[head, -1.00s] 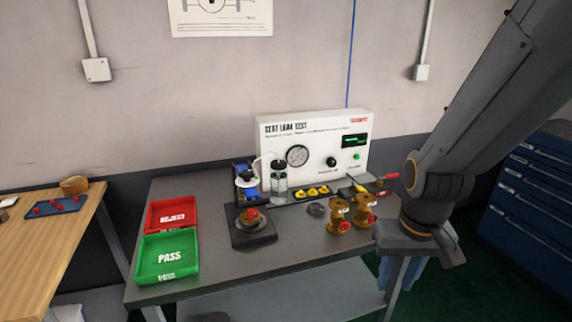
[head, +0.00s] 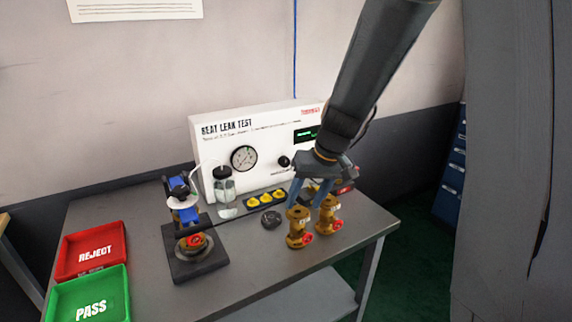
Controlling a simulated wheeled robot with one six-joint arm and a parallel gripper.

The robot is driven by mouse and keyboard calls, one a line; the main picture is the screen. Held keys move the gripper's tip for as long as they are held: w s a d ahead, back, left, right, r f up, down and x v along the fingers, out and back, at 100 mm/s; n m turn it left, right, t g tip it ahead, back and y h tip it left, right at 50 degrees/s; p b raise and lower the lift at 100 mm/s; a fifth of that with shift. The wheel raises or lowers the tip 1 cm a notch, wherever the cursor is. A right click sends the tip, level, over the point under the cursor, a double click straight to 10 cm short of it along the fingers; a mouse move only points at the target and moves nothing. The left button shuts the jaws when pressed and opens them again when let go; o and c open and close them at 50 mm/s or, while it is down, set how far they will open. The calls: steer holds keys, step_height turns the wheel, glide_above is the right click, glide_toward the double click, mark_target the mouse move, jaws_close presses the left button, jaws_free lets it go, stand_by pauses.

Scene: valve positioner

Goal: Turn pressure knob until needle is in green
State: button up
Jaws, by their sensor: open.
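The white seat leak test panel (head: 215,150) stands at the back of the grey bench. Its round pressure gauge (head: 244,159) is on the left of the face; the needle and any green zone are too small to read. The black pressure knob (head: 284,161) is right of the gauge, just left of my gripper's wrist in the picture. My gripper (head: 312,204) is open and points down in front of the panel's right part, its fingers showing just behind the brass valves. It is apart from the knob. The fingers are partly hidden by the valves.
Two brass valves (head: 299,228) with red knobs stand at the front right. A black dish (head: 271,219), yellow caps (head: 266,198) and a glass jar (head: 224,187) are in front of the panel. A clamp fixture (head: 186,255) and red (head: 90,252) and green (head: 90,300) trays lie left.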

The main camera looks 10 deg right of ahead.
steer(key=w+d+t+y+b, duration=0.2)
steer(key=w, duration=1.2)
steer(key=n+t+b, duration=0.2)
steer(key=t, duration=0.1)
glide_toward(287, 160)
steer(key=w+f, duration=0.1)
steer(key=f, duration=0.1)
steer(key=shift+y, duration=0.3)
steer(key=shift+a+r+p+x, duration=0.1)
steer(key=shift+p+x, duration=0.45)
steer(key=shift+x, duration=1.35)
steer(key=shift+a+r+p+x, duration=0.15)
steer(key=shift+p+x, duration=0.4)
steer(key=shift+x, duration=1.3)
steer(key=shift+w, duration=0.15)
steer(key=shift+d, duration=0.1)
steer(key=c, duration=1)
